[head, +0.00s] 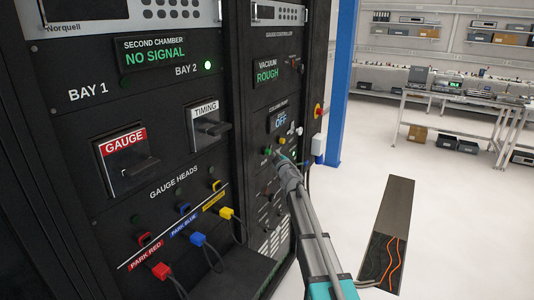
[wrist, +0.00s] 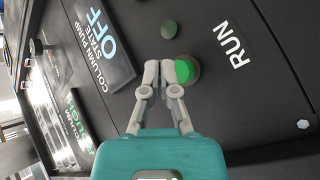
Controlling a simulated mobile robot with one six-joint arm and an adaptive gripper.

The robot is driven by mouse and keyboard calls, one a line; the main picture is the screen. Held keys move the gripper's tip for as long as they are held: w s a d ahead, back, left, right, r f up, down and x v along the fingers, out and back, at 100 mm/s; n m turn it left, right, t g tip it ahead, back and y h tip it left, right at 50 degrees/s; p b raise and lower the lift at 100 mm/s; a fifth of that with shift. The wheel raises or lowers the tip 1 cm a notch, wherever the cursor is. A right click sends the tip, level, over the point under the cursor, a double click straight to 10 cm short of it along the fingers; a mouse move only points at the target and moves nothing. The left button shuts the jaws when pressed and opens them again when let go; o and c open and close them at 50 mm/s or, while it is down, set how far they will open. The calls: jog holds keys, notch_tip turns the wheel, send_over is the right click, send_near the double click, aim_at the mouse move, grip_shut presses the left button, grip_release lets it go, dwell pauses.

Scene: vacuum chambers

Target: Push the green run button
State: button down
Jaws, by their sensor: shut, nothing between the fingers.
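The green run button (wrist: 187,70) sits in a dark round collar on the black panel, beside the white RUN label (wrist: 231,46) in the wrist view. My gripper (wrist: 168,66) is shut and empty, its fingertips together right at the button and overlapping its left side. I cannot tell whether they touch it. A display (wrist: 98,38) reading COLUMN PUMP STATE OFF is left of the button. In the head view my gripper (head: 279,158) is at the right-hand rack panel, below the display with OFF (head: 281,120); its tips hide part of the panel there.
A dark green round lamp or button (wrist: 168,30) is above the run button in the wrist view. The left rack has GAUGE (head: 127,160) and TIMING (head: 208,123) handles and red, blue and yellow plugs. A blue post (head: 342,80) stands right of the racks; open floor lies beyond.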

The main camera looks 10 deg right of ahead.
jog(key=shift+w+a, duration=0.55)
jog(key=shift+a, duration=0.3)
dwell(1.6)
jog(key=shift+d, duration=0.1)
jog(key=shift+s+d, duration=0.6)
jog(key=shift+d, duration=0.15)
jog(key=shift+s+d, duration=0.1)
jog(key=shift+s+d, duration=0.85)
jog(key=shift+d, duration=0.35)
jog(key=shift+s+d, duration=0.85)
jog(key=shift+d, duration=0.3)
